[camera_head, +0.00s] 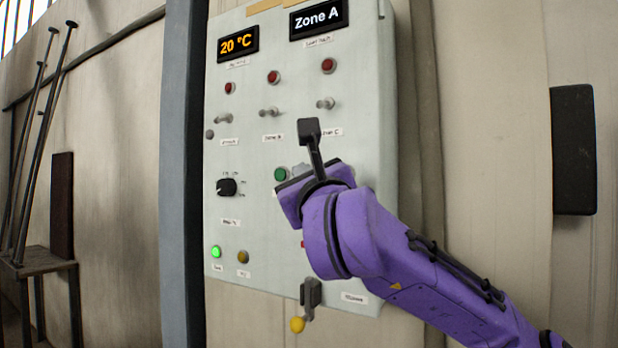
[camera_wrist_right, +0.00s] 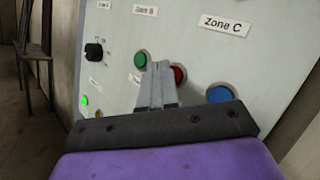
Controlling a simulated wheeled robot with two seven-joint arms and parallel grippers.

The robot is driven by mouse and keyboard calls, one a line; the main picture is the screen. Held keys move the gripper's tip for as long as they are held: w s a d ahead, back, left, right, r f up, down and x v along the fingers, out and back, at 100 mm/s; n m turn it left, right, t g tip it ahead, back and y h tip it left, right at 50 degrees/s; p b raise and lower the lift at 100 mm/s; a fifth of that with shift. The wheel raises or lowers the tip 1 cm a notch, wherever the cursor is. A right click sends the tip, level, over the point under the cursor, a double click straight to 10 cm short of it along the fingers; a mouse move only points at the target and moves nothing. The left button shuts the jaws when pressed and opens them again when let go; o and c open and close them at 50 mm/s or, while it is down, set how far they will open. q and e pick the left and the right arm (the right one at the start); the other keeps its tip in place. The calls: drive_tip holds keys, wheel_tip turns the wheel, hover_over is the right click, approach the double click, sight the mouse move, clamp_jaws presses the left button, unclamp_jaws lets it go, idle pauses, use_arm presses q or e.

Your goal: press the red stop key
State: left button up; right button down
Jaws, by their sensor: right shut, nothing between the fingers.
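The red key (camera_wrist_right: 180,74) shows in the right wrist view between a green button and a blue button, partly covered by my right gripper. My right gripper (camera_wrist_right: 160,66) is shut and empty, its fingertips in front of the panel between the green button (camera_wrist_right: 141,60) and the red key. I cannot tell whether the tips touch the panel. In the head view my purple right wrist hides the red key; the green button (camera_head: 280,174) shows just left of it. My left gripper is not in view.
The pale control panel (camera_head: 240,120) carries red lamps, toggle switches, a black knob (camera_head: 227,187) and a lit green lamp (camera_head: 216,252). The blue button (camera_wrist_right: 220,95) lies right of the red key. A small stand with rods (camera_head: 40,262) is far left.

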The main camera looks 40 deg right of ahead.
drive_tip(key=shift+w+d, duration=0.15)
drive_tip(key=shift+d, duration=0.3)
idle(0.6)
drive_tip(key=shift+a, duration=0.1)
drive_tip(key=shift+s+a+b, duration=0.3)
drive_tip(key=shift+a+b, duration=0.2)
drive_tip(key=shift+a, duration=0.15)
drive_tip(key=shift+s+a+b, duration=0.2)
drive_tip(key=shift+s+a, duration=0.1)
drive_tip(key=shift+a, duration=0.45)
drive_tip(key=shift+s+a+b, duration=0.15)
drive_tip(key=shift+s+a, duration=0.2)
drive_tip(key=shift+a, duration=0.45)
drive_tip(key=shift+s+a+b, duration=0.2)
drive_tip(key=shift+s+a, duration=0.1)
drive_tip(key=shift+a, duration=0.45)
